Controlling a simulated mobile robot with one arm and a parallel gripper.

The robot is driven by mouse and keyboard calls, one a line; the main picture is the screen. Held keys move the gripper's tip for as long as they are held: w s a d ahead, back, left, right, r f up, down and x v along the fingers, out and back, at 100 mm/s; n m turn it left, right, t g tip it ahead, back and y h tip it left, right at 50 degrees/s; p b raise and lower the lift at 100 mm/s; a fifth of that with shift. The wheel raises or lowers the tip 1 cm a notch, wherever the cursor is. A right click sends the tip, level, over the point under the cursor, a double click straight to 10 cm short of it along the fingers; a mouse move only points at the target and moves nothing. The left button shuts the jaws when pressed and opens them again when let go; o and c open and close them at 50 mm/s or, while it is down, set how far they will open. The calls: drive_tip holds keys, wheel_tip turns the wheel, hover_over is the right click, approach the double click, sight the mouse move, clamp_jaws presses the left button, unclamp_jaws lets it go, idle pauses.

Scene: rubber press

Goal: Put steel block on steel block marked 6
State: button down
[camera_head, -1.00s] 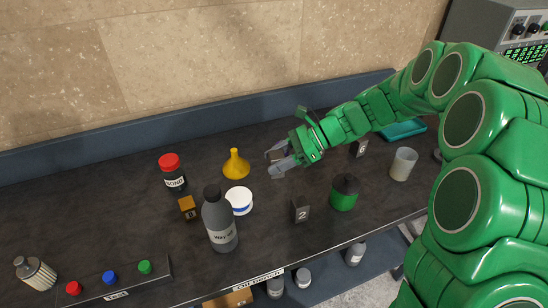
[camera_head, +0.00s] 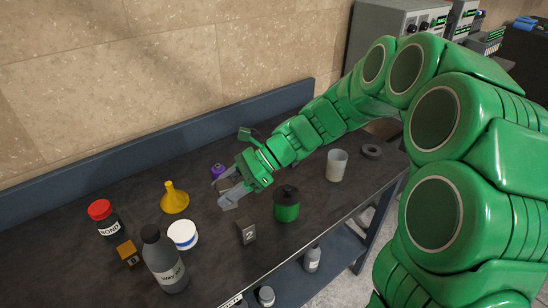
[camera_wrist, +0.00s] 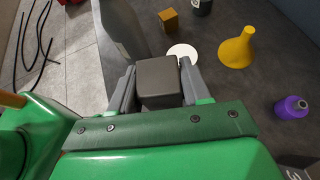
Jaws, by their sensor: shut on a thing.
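My gripper (camera_head: 226,188) is shut on a plain dark grey steel block (camera_wrist: 158,80), held between both fingers above the bench in the wrist view. In the head view the held block is small and partly covered by the fingers. A dark block marked 2 (camera_head: 247,232) stands on the bench in front of my gripper. Another dark block with a white mark (camera_wrist: 298,173) is cut off at the bottom right of the wrist view. I cannot read its mark fully. No block clearly marked 6 shows now; my arm covers part of the bench behind it.
A green jar (camera_head: 287,208), clear beaker (camera_head: 337,166), white tub (camera_head: 183,236), yellow funnel (camera_head: 174,200), purple bottle (camera_head: 217,171), grey bottle (camera_head: 166,265), red-capped bottle (camera_head: 107,225) and brass block (camera_head: 128,254) stand around. A dark ring (camera_head: 372,151) lies far right.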

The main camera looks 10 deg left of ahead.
drive_tip(key=w+d+r+m+t, duration=0.3)
drive_tip(key=w+d+m+t, duration=0.2)
drive_tip(key=w+d, duration=0.35)
drive_tip(key=w+d+r+m+t, duration=0.4)
drive_tip(key=w+d+m+t, duration=0.15)
drive_tip(key=w+d, duration=0.35)
drive_tip(key=shift+y, duration=0.4)
drive_tip(key=shift+w+a+f, duration=0.7)
drive_tip(key=shift+w+f, duration=1.05)
drive_tip(key=shift+w, duration=0.7)
drive_tip(key=shift+w+a+f, duration=0.65)
drive_tip(key=shift+w+f, duration=1.05)
drive_tip(key=shift+w, duration=0.8)
drive_tip(key=shift+w+a+f, duration=0.7)
drive_tip(key=shift+w+f, duration=1.05)
drive_tip(key=shift+w, duration=0.7)
drive_tip(key=shift+f, duration=1.3)
drive_tip(key=shift+f, duration=0.15)
drive_tip(key=c, duration=0.5)
unclamp_jaws()
